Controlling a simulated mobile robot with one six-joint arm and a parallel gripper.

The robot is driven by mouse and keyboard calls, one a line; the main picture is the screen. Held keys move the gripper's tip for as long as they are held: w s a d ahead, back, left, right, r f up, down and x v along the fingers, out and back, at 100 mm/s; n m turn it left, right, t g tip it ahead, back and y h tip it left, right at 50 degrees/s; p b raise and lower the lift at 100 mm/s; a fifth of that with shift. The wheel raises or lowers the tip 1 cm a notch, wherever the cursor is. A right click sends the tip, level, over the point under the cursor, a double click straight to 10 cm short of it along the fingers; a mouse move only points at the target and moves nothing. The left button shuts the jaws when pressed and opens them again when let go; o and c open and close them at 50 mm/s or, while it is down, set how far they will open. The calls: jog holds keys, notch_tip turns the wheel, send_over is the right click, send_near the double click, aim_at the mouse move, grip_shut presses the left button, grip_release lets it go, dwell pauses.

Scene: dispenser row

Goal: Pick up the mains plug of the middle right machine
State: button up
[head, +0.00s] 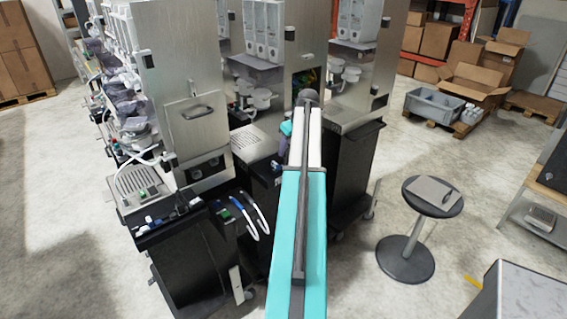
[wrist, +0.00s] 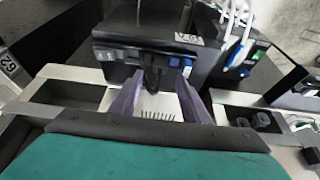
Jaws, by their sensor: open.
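Several steel dispensing machines stand in a row in the head view, on black bases. My arm crosses in front of the middle (head: 258,144) and right (head: 350,113) ones and hides most of my gripper. In the wrist view my gripper (wrist: 158,82) is open, with a purple finger on each side of a dark plug-like piece (wrist: 154,72). This piece sits at the front of a black block (wrist: 120,56) with grey and blue fittings. I cannot tell whether the fingers touch it, or for certain which machine it belongs to.
White and blue cables (wrist: 236,32) rise at the upper right of the wrist view. A grey tray edge (wrist: 70,74) lies close below the block. In the head view a round black stool (head: 433,197) stands on open floor at right.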

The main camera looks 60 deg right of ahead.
aim_at(285, 157)
jog(key=shift+f, duration=0.1)
jog(key=shift+p+x, duration=1.4)
jog(key=shift+x, duration=1.05)
jog(key=shift+c, duration=0.2)
grip_shut()
